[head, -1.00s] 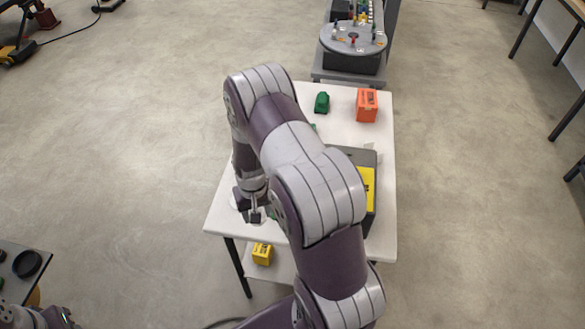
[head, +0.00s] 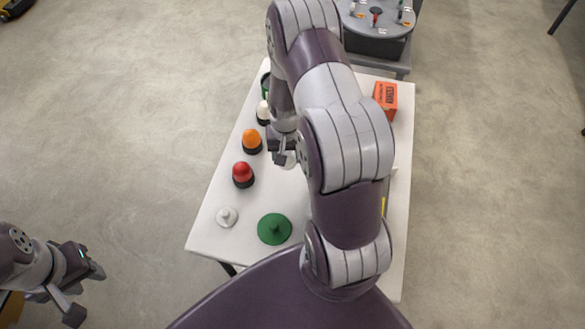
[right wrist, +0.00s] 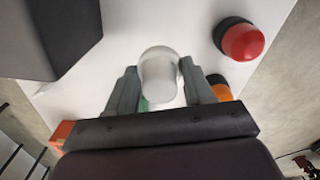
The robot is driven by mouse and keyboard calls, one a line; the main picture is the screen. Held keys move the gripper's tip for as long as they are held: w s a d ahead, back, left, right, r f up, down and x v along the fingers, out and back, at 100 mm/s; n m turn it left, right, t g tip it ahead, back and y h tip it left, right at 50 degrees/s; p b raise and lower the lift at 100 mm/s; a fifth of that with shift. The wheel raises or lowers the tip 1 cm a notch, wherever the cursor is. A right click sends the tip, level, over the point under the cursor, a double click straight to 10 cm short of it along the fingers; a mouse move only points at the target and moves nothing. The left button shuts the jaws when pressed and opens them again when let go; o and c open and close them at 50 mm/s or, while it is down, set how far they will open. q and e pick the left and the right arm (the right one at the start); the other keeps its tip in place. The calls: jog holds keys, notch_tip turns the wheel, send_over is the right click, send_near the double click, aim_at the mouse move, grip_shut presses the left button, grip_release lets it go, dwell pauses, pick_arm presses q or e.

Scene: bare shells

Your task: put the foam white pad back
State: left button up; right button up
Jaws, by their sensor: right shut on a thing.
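My right gripper (head: 282,157) is above the left part of the white table. It is shut on a white, rounded piece (right wrist: 158,72), which I take for the foam white pad; it partly shows in the head view (head: 291,160). In the right wrist view the piece sits between the two grey fingers (right wrist: 158,88). My left gripper (head: 86,293) is off the table at the lower left, fingers apart and empty. A white disc with a small knob (head: 227,217) lies at the table's near left, beside a larger green knobbed disc (head: 274,230).
Along the table's (head: 207,225) left edge stand red (head: 243,171), orange (head: 252,139) and white (head: 263,112) domed pieces on dark bases. An orange box (head: 386,97) stands at the back right. My right arm hides much of the table's middle. A grey round stand (head: 377,22) is behind.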

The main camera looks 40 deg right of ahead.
jog(key=f, duration=0.3)
jog(key=f+p, duration=0.1)
jog(key=f, duration=0.1)
jog(key=shift+s+a, duration=0.25)
jog(key=shift+a, duration=0.05)
jog(key=f, duration=0.5)
jog(key=shift+w+d+f+p, duration=0.15)
jog(key=shift+d+f+p, duration=0.1)
jog(key=shift+p, duration=0.1)
jog(key=shift+a, duration=0.15)
